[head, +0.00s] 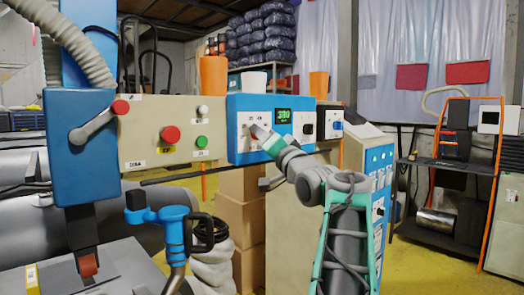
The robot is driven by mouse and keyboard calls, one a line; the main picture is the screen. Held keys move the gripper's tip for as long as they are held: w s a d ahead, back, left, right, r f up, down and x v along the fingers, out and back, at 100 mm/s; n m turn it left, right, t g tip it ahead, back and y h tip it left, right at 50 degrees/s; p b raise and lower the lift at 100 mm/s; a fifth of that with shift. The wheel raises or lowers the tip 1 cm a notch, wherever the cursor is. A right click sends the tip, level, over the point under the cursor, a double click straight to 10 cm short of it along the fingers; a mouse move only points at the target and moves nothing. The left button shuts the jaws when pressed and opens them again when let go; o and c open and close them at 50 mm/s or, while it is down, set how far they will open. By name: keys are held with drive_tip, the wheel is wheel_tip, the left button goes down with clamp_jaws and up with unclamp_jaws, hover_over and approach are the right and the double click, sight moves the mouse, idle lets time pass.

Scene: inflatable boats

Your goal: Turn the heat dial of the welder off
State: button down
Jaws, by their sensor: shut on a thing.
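The welder's blue control panel (241,104) is in the middle of the head view. Its green display (284,116) is lit and appears to read 380. My gripper (261,133) reaches in from the lower right and touches the panel's face, left of and below the display. It is shut on the heat dial, which its jaws mostly hide, so I cannot read the dial's setting.
A beige panel (147,127) with red and green buttons is left of the blue one. A blue-handled tool (174,222) is below. An orange-framed shelf (447,165) stands at right.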

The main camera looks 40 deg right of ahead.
drive_tip(key=n+y, duration=0.2)
drive_tip(key=n, duration=0.2)
drive_tip(key=n+t+y+b, duration=0.1)
drive_tip(key=n+y, duration=0.1)
drive_tip(key=n, duration=0.3)
drive_tip(key=d+n+y+b, duration=0.1)
drive_tip(key=n+y, duration=0.2)
drive_tip(key=n, duration=0.2)
drive_tip(key=shift+f, duration=0.25)
drive_tip(key=shift+a+n, duration=0.1)
drive_tip(key=shift+n, duration=0.2)
drive_tip(key=c, duration=0.9)
unclamp_jaws()
drive_tip(key=b+v, duration=0.1)
drive_tip(key=v, duration=0.6)
drive_tip(key=shift+s+f, duration=0.25)
drive_tip(key=shift+f, duration=0.05)
drive_tip(key=shift+r, duration=0.1)
